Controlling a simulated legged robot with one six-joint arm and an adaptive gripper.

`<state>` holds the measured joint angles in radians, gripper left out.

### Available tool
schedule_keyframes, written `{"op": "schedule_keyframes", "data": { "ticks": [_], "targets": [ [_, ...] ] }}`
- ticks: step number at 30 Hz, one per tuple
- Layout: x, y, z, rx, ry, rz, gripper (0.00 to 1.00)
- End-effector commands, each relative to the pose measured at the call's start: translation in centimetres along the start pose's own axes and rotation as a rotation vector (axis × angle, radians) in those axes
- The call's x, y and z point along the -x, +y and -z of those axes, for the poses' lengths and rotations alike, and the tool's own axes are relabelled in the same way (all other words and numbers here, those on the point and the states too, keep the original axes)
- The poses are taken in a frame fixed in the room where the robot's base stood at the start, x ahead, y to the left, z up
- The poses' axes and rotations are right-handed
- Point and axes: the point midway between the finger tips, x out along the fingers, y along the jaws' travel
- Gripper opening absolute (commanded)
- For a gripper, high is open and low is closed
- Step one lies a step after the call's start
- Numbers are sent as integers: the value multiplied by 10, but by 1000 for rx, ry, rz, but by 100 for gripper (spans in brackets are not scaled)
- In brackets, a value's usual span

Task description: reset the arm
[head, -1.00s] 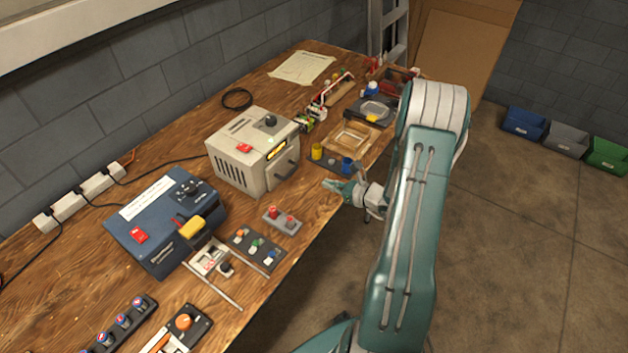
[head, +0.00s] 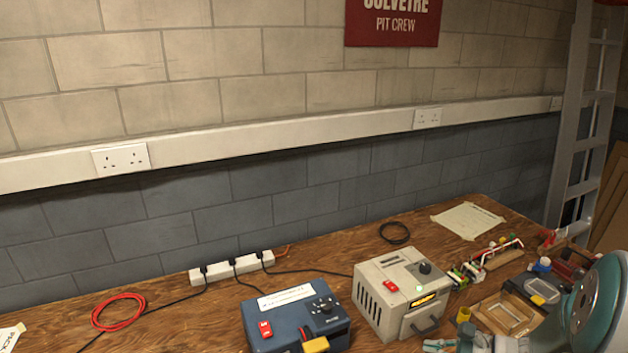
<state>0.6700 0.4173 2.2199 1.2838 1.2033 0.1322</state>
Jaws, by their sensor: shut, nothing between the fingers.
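My gripper (head: 436,345) shows at the bottom edge, in front of the beige box's right front. Its teal fingers are shut and hold nothing; the lower part is cut off by the frame. My arm's teal link (head: 598,308) fills the bottom right corner and hides part of the bench there.
The wooden bench (head: 190,325) runs along the wall. On it stand a blue box (head: 285,326) with a red switch, a beige box (head: 375,300) with a green light, a power strip (head: 232,267), a red cable coil (head: 118,312) and a wooden tray (head: 490,318).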

Motion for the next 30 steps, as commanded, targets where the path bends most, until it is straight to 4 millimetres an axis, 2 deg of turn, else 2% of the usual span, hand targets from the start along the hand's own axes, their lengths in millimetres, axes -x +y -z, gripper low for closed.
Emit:
{"op": "schedule_keyframes", "data": {
  "ticks": [1,3,6,12,21,30],
  "targets": [
    [-3,6,-21,86,20,-61,0],
    [-5,18,-43,196,48,-143,0],
    [-5,34,-71,356,93,-253,0],
    [3,69,-116,687,192,-450,0],
    [32,107,-162,1201,369,-671,0],
    [71,125,-195,1692,578,-788,0]
  ]
}}
